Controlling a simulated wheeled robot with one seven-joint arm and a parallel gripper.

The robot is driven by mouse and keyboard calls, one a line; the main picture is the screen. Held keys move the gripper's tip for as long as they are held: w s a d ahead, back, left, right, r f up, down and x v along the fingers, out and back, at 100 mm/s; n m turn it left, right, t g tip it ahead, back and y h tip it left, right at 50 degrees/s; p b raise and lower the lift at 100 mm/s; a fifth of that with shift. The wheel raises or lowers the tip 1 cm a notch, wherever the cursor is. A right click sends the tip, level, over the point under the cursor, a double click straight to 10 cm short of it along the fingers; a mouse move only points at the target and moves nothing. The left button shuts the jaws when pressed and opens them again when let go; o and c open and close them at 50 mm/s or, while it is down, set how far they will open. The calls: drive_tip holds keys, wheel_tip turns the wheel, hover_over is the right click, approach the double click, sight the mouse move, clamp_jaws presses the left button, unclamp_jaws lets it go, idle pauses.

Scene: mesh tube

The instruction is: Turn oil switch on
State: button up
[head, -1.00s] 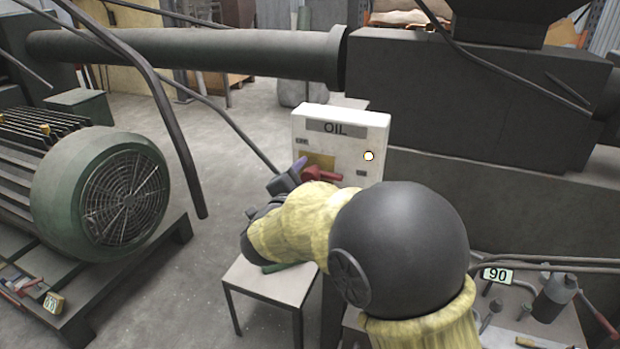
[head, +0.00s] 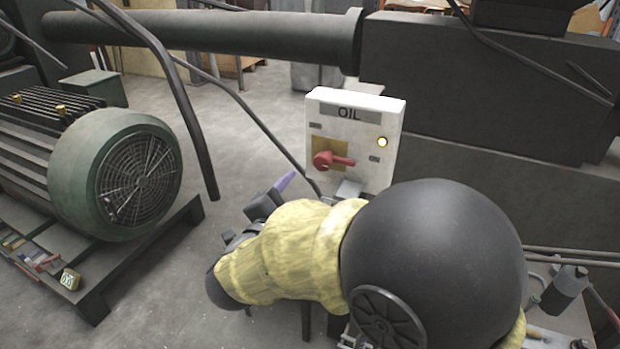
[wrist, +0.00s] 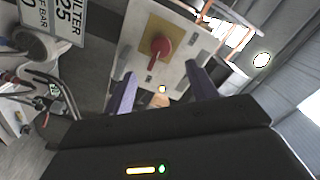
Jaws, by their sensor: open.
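The white OIL box (head: 318,118) stands upright in the middle of the head view. Its red rotary switch (head: 333,161) sits on a yellow plate, with the handle pointing right. A lit lamp (head: 382,142) is at the right of its face. My gripper (head: 285,181) is left of and below the switch, apart from it; the arm hides most of it. In the wrist view my gripper (wrist: 162,85) is open, with purple fingers spread wide and nothing between them. The red switch (wrist: 160,47) shows beyond the fingertips, between them and slightly above.
A green motor (head: 115,175) stands on a pallet at left. A thick pipe (head: 220,35) and a large dark machine (head: 490,85) lie behind. Dark hoses (head: 180,85) hang at left of the box. A bottle (head: 563,292) stands at lower right.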

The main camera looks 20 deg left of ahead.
drive_tip(key=s, duration=0.5)
drive_tip(key=shift+s+a, duration=0.1)
drive_tip(key=shift+a, duration=0.1)
idle(0.3)
